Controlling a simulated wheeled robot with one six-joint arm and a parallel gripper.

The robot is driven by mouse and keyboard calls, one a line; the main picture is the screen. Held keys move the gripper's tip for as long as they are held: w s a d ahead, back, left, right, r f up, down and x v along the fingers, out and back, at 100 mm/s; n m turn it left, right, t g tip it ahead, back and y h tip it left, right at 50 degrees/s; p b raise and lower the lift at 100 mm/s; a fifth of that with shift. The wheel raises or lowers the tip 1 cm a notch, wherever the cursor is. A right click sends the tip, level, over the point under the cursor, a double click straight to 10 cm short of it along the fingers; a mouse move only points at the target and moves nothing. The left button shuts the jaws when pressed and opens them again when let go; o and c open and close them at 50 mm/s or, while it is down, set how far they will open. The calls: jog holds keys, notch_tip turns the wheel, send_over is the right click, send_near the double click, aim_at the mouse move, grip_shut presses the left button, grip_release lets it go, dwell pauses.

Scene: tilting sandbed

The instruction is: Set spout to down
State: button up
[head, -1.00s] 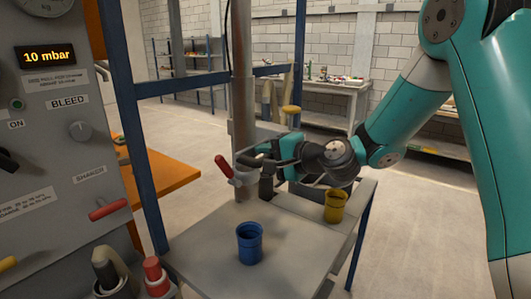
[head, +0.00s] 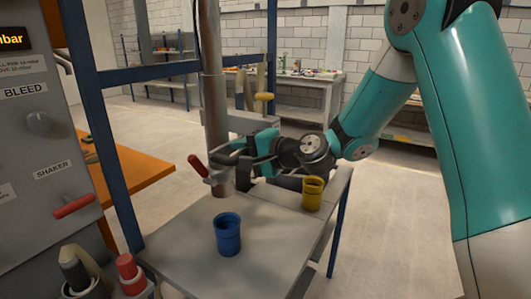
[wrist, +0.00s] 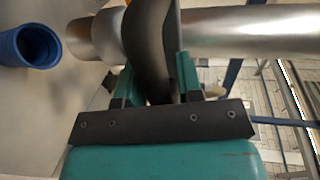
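A dark curved spout (wrist: 150,40) crosses the upper middle of the wrist view, in front of a bare metal pipe. My gripper (wrist: 157,70) has one teal finger on each side of it, and both seem to touch it. In the head view my gripper (head: 240,155) is at the upright pipe (head: 212,100), just right of a red-handled lever (head: 198,166). A dark part hangs just below the fingers there. The spout's far end is hidden, so I cannot tell exactly where it points.
A blue cup (head: 228,236) stands on the grey table (head: 185,235). A yellow cup (head: 312,195) stands at its right, close below my wrist. A control panel (head: 30,150) and blue frame posts (head: 105,140) are on the left. Floor at the right is clear.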

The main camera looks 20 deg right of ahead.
jog(key=b+v, duration=0.4)
jog(key=v, duration=1.3)
jog(key=s+a+f+n+g, duration=0.35)
jog(key=a+n+g, duration=0.2)
jog(key=a, duration=0.35)
jog(key=s+a+f+n+g+h, duration=0.2)
jog(key=s+n+g, duration=0.1)
jog(key=s+n, duration=0.3)
jog(key=s+a+f+n+g+h, duration=0.2)
jog(key=s+n, duration=0.4)
jog(key=s, duration=0.3)
jog(key=shift+a+g+h, duration=0.5)
jog(key=shift+a+g, duration=0.05)
jog(key=shift+g, duration=0.5)
